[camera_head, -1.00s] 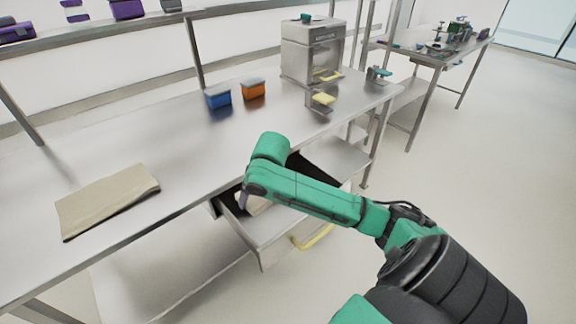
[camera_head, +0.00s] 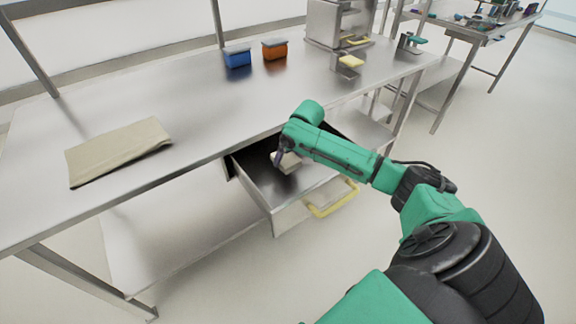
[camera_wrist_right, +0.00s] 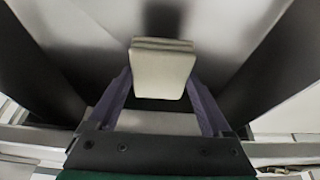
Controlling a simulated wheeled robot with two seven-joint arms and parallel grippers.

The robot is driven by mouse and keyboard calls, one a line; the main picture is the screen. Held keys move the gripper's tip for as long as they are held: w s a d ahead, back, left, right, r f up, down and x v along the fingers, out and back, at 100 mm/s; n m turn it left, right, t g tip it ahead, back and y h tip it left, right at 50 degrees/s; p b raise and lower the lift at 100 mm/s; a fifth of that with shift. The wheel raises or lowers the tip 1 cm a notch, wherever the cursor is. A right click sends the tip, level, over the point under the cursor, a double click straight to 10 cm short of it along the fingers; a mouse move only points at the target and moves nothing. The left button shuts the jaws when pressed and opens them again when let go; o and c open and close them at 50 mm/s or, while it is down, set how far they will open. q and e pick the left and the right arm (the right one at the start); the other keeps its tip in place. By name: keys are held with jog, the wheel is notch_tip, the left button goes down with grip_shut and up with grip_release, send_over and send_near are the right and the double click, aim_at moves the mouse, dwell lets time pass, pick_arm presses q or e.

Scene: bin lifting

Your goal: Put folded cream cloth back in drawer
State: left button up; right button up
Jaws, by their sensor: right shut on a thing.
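A small folded cream cloth (camera_head: 289,163) is inside the open drawer (camera_head: 292,216) under the workbench. My right gripper (camera_head: 280,160) reaches down into the drawer and is shut on this cloth. In the right wrist view the cloth (camera_wrist_right: 163,74) sits between the two fingers of the gripper (camera_wrist_right: 162,92), its folded edge facing up in the picture. The drawer's metal floor and dark shadows lie around it. Whether the cloth touches the floor is unclear. My left gripper is out of view.
A larger folded tan cloth (camera_head: 117,150) lies on the workbench (camera_head: 205,120) at the left. A blue box (camera_head: 237,57) and an orange box (camera_head: 274,49) stand behind. The drawer has a yellow handle (camera_head: 333,199). The bench edge overhangs the drawer's back.

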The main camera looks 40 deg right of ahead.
aim_at(290, 161)
notch_tip(290, 161, down, 4)
jog(key=shift+f, duration=0.15)
jog(key=o, duration=1.1)
jog(key=shift+s+r, duration=0.2)
jog(key=shift+r, duration=0.35)
jog(key=p+v, duration=0.1)
jog(key=v, duration=1)
jog(key=shift+a, duration=0.1)
